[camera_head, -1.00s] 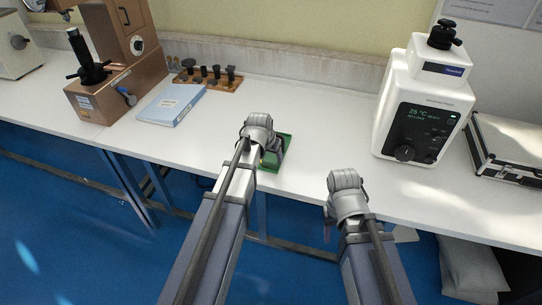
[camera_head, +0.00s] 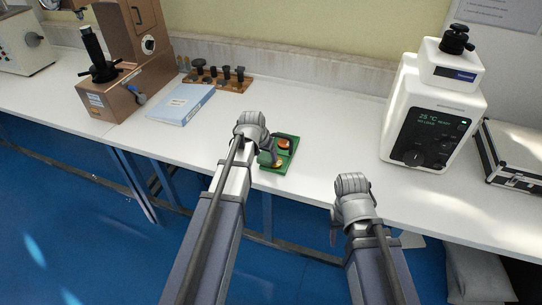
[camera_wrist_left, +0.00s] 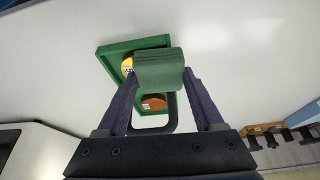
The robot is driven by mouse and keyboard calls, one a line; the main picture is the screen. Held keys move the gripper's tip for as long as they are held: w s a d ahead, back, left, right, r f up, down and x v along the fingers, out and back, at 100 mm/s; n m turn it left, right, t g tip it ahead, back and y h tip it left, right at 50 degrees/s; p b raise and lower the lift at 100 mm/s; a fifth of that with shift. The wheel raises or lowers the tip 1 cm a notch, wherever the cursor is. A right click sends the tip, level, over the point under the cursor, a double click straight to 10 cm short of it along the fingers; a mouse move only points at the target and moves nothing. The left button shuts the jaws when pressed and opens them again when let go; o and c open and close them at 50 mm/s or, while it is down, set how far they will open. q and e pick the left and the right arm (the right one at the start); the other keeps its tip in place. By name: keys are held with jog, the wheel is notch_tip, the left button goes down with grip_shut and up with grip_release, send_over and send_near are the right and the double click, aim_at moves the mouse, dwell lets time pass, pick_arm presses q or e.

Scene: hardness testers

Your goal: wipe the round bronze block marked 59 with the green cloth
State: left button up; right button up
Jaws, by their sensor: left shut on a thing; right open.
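My left gripper (camera_wrist_left: 160,95) is shut on the green cloth (camera_wrist_left: 160,68), which looks like a thick pad with a dark loop below it. The cloth is over the green tray (camera_wrist_left: 115,47) and covers part of it. A yellow-gold round block (camera_wrist_left: 127,65) with a small label shows at the cloth's left edge. A brown-orange round block (camera_wrist_left: 155,102) shows through the dark loop. I cannot read 59 on either label. In the head view the left gripper (camera_head: 268,152) is at the left side of the tray (camera_head: 290,160). My right gripper (camera_head: 334,227) is open and empty at the table's front edge.
A blue binder (camera_head: 182,104) and a wooden rack of dark parts (camera_head: 218,80) lie behind to the left, by a bronze tester (camera_head: 125,90). A white tester (camera_head: 430,120) and a case (camera_head: 500,155) stand at right. The white table is clear around the tray.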

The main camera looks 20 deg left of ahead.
pick_arm(q)
jog(key=shift+s+d+f, duration=0.1)
jog(key=shift+s+d, duration=0.05)
jog(key=shift+d, duration=2.2)
jog(key=shift+a, duration=0.1)
jog(key=shift+a, duration=2.3)
jog(key=shift+d, duration=0.1)
jog(key=shift+d, duration=2.35)
jog(key=shift+a, duration=0.1)
